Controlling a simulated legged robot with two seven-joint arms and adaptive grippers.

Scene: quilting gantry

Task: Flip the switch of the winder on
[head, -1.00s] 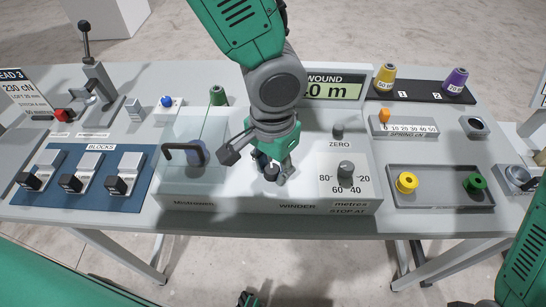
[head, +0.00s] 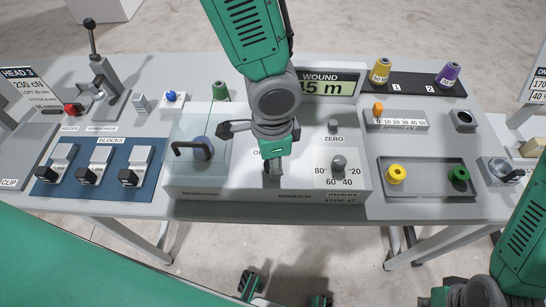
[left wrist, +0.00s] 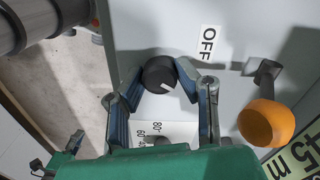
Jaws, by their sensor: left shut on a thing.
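The winder (head: 225,190) is a light grey box at the table's middle front. Its switch (left wrist: 160,73) is a dark round knob with a white mark, in the left wrist view beside a white OFF label (left wrist: 208,42). My left gripper (left wrist: 165,90) has its fingers on both sides of this knob and is shut on it. In the head view my left gripper (head: 272,168) comes down on the winder's top and mostly hides the switch. The wound display (head: 328,88) shows 45 m, read more fully in the left wrist view (left wrist: 300,155).
Right of the switch are the stop-at dial (head: 338,163) and zero knob (head: 333,125). A clear cover with a black handle (head: 190,147) is left of it. Blocks (head: 100,160) stand farther left. A tray (head: 425,192) holds yellow and green spools at right.

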